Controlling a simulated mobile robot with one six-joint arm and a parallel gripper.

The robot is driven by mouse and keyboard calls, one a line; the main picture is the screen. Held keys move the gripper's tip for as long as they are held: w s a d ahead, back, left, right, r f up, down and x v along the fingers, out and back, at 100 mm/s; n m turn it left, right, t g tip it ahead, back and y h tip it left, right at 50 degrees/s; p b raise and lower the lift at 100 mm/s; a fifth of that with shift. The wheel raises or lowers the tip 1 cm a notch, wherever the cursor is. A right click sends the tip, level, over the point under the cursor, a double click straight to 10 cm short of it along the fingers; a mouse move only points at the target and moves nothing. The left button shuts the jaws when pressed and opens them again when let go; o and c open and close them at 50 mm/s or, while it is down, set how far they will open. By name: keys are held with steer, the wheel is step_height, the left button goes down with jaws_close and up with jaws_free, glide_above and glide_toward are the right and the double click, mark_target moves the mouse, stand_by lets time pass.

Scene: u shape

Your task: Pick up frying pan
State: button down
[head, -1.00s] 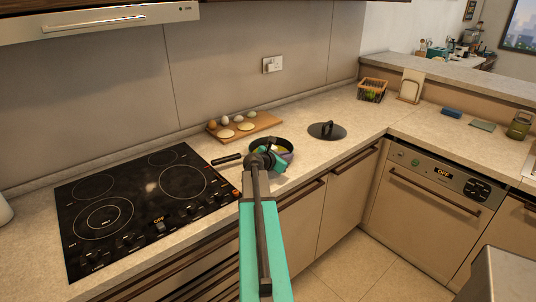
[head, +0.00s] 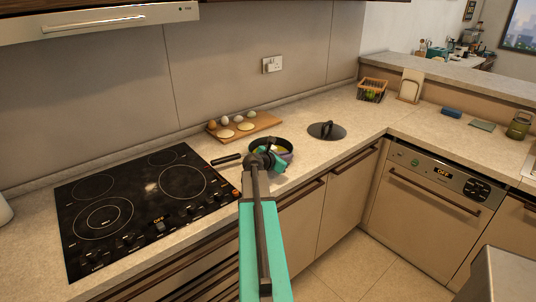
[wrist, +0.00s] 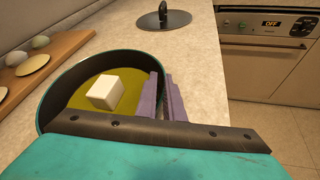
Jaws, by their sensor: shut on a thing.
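The frying pan (head: 268,140) is on the counter to the right of the stove, its dark handle pointing left. In the wrist view the pan (wrist: 62,88) has a teal outside and dark inner wall. It holds yellowish liquid and a white block (wrist: 106,92). My gripper (wrist: 164,97) has its purple fingers on either side of the pan's right rim and is shut on it. In the head view my arm and wrist cover part of the pan. I cannot see a clear gap between the pan and the counter.
A wooden board (head: 244,130) with eggs and pale round pieces lies behind the pan. A dark lid (head: 327,131) lies to the right. The black stove (head: 140,208) is at left. A basket (head: 371,90) stands farther back. Counter between pan and lid is clear.

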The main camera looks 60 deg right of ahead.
steer(key=shift+a+f, duration=0.1)
stand_by(0.3)
steer(key=shift+w+r, duration=0.15)
steer(key=shift+r, duration=0.75)
steer(key=shift+r+b, duration=0.4)
steer(key=shift+r, duration=0.55)
steer(key=s+a, duration=0.2)
steer(key=s+a+b, duration=0.1)
steer(key=s+a, duration=0.1)
steer(key=a, duration=0.1)
steer(key=s+a, duration=0.3)
steer(key=shift+s+r+b, duration=0.1)
steer(key=shift+r+b, duration=0.2)
steer(key=shift+r, duration=0.1)
steer(key=shift+f+b, duration=0.1)
steer(key=shift+b, duration=1.1)
steer(key=b, duration=0.3)
steer(key=shift+s+a, duration=0.1)
steer(key=shift+s, duration=0.1)
steer(key=s+a+b, duration=0.1)
steer(key=b, duration=0.7)
steer(key=shift+s+a+b, duration=0.1)
steer(key=shift+a+b, duration=0.25)
steer(key=shift+s+a+r+b, duration=0.2)
steer(key=shift+s+a+b, duration=0.25)
steer(key=shift+b, duration=0.3)
steer(key=shift+s+a+r+b, duration=0.15)
steer(key=shift+s+a+b, duration=0.3)
steer(key=shift+b, duration=0.3)
steer(key=shift+a, duration=0.1)
